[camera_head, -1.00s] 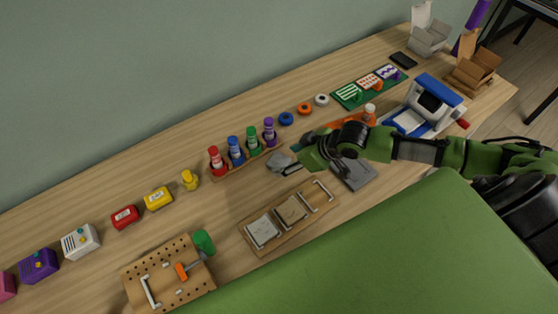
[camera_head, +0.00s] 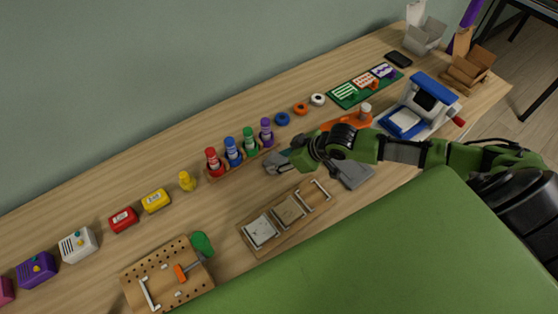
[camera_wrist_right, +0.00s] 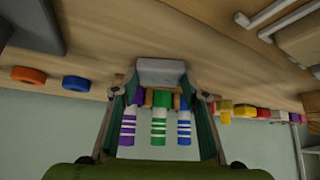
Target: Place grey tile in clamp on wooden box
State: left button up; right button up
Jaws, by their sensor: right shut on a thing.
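My right gripper (camera_head: 290,161) is shut on a grey tile (camera_head: 277,163), held above the table between the bottle rack and the wooden box. In the right wrist view the tile (camera_wrist_right: 160,72) sits between the fingertips (camera_wrist_right: 160,84). The low wooden box (camera_head: 272,238) lies in front of the gripper, towards the green edge. Its left clamp (camera_head: 262,232) and middle clamp (camera_head: 289,210) each have a greyish tile. The right-hand clamp (camera_head: 316,191) on the box looks empty. My left gripper is not in view.
A rack with red, blue, green and purple bottles (camera_head: 233,152) stands behind the tile. A grey slab (camera_head: 354,174) lies under my right arm. A pegboard (camera_head: 165,274) with tools is at front left. A blue-white machine (camera_head: 420,108) stands at right.

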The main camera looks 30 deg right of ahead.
aim_at(271, 158)
notch_tip(271, 158, up, 3)
jog(key=shift+b, duration=0.45)
jog(key=s+a+r, duration=0.1)
jog(key=s+r, duration=0.2)
jog(key=s+a+r+b, duration=0.1)
jog(key=s+a+r, duration=0.1)
jog(key=s+r, duration=0.1)
jog(key=s+a+r, duration=0.1)
jog(key=s+r, duration=0.2)
jog(key=s, duration=0.2)
jog(key=shift+s+a, duration=0.15)
jog(key=shift+a, duration=0.25)
jog(key=shift+s+a+r+p, duration=0.2)
jog(key=shift+r+p, duration=0.25)
jog(key=shift+p, duration=0.35)
jog(key=shift+s+a+p, duration=0.2)
jog(key=shift+s+p, duration=0.35)
jog(key=shift+s, duration=0.05)
jog(key=shift+w+r, duration=0.1)
